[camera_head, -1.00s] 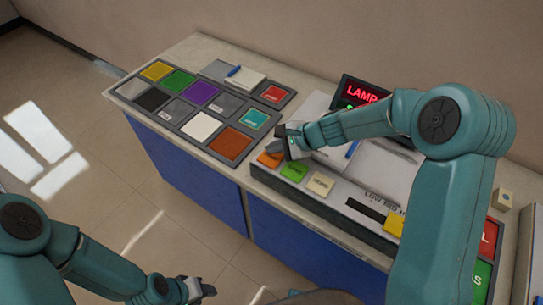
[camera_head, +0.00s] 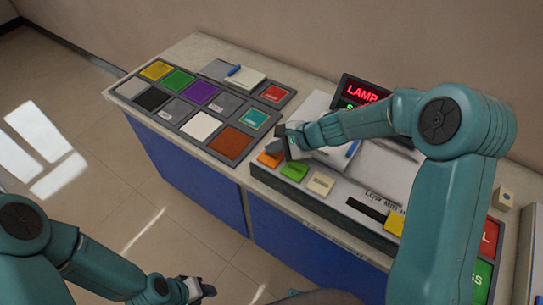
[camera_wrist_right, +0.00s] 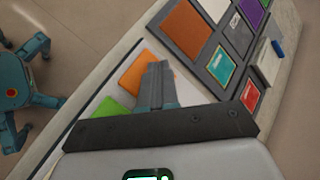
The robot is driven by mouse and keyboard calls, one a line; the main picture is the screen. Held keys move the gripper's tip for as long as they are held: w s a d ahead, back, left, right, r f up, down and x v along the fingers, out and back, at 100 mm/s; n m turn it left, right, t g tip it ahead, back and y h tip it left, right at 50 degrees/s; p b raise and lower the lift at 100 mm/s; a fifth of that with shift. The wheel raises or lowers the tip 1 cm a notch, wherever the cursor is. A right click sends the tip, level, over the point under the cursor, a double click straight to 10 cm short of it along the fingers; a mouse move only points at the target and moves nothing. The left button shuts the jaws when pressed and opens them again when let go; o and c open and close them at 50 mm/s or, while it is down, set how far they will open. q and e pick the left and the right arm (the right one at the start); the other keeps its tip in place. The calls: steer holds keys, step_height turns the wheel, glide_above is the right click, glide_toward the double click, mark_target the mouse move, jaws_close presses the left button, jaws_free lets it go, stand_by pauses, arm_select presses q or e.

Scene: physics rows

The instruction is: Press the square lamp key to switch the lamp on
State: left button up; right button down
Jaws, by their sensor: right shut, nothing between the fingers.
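A grey key panel holds an orange square key (camera_head: 270,159), a green key (camera_head: 294,171) and a cream key (camera_head: 320,184). Their lettering is too small to read, so I cannot tell which is the lamp key. My right gripper (camera_head: 286,147) is shut and empty, right at the orange key. In the right wrist view the shut fingertips (camera_wrist_right: 158,68) overlap the orange key (camera_wrist_right: 144,74); I cannot tell whether they touch it. A dark display (camera_head: 362,93) reads LAMP in red, with green text partly hidden by my arm. My left gripper (camera_head: 200,289) hangs low, away from the counter.
A board of coloured tiles (camera_head: 201,125) lies on the counter's left part, with a notepad and blue pen (camera_head: 233,71) behind. A yellow key (camera_head: 394,223), a small pale block (camera_head: 503,199), and red and green panels sit at the right, near my right arm.

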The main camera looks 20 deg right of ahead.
mark_target(274, 159)
steer(key=shift+f, duration=0.35)
steer(key=shift+f+b, duration=0.5)
steer(key=shift+b, duration=0.3)
steer(key=shift+r, duration=0.15)
stand_by(0.4)
steer(key=shift+r+p, duration=0.75)
steer(key=shift+r, duration=0.05)
step_height(274, 159, up, 6)
steer(key=p, duration=0.5)
steer(key=shift+w, duration=0.1)
steer(key=shift+s, duration=0.2)
